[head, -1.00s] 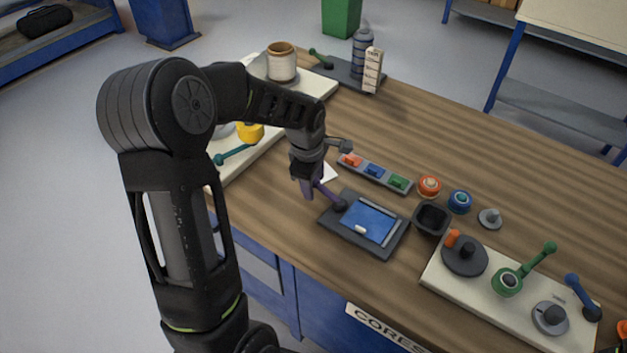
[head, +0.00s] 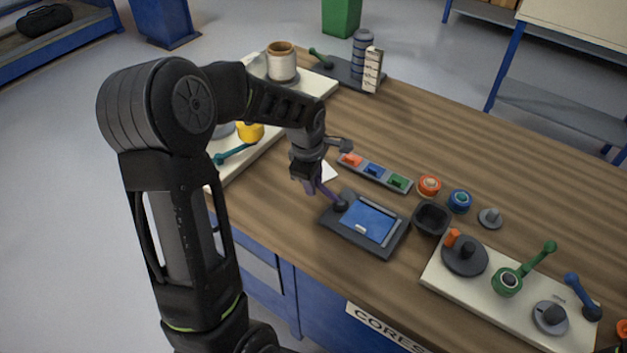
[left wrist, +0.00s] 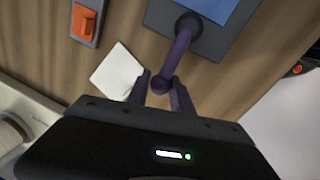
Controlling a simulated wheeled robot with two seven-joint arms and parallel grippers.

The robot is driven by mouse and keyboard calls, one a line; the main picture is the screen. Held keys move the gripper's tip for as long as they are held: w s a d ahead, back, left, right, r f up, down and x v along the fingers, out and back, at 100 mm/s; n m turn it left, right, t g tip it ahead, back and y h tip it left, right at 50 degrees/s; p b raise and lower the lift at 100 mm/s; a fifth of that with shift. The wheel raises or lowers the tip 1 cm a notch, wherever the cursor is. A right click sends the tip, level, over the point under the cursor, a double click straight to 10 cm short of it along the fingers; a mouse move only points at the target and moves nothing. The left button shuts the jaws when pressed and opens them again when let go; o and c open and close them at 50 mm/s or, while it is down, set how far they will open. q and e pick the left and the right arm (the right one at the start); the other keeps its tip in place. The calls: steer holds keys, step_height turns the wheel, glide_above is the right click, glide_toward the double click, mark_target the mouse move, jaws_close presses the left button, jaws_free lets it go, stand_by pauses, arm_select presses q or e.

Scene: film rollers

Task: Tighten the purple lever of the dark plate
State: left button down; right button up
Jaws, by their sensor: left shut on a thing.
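The dark plate (head: 361,245) lies on the wooden table and bears a blue panel (head: 369,222). The purple lever (head: 326,190) pivots on a dark hub at the plate's left corner and points out over the table, up and left in the head view. My left gripper (head: 309,188) is at the lever's free end. In the left wrist view the two fingers (left wrist: 162,92) stand on either side of the knob end of the purple lever (left wrist: 177,53), shut on it.
A strip with orange, blue and green blocks (head: 374,173) lies behind the plate. A black cup (head: 431,219) stands to its right, near a pale board (head: 440,275) with green and blue levers. A white paper (left wrist: 117,72) lies beside the lever.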

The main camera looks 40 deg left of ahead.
arm_select(q)
steer(key=shift+w, duration=0.1)
stand_by(0.9)
steer(key=shift+w+d+m, duration=0.1)
steer(key=shift+w+m, duration=0.8)
steer(key=shift+m, duration=0.5)
steer(key=w+m, duration=0.1)
steer(key=w+d+m+h, duration=0.1)
steer(key=m, duration=0.1)
steer(key=shift+w+m+b, duration=0.15)
steer(key=shift+m+b, duration=0.15)
steer(key=shift+b, duration=0.05)
steer(key=w+d+m, duration=0.1)
steer(key=m, duration=0.1)
steer(key=w+m, duration=0.1)
steer(key=m, duration=0.1)
steer(key=shift+d+g+h, duration=0.3)
steer(key=shift+d+h, duration=0.1)
steer(key=shift+w+d+m, duration=0.25)
steer(key=shift+d+m, duration=0.15)
steer(key=shift+m, duration=0.35)
steer(key=shift+w+d+m, duration=0.25)
steer(key=shift+d+m, duration=0.15)
steer(key=shift+m, duration=0.35)
steer(key=c, duration=1.1)
jaws_free()
steer(key=shift+c, duration=0.2)
steer(key=shift+r, duration=0.15)
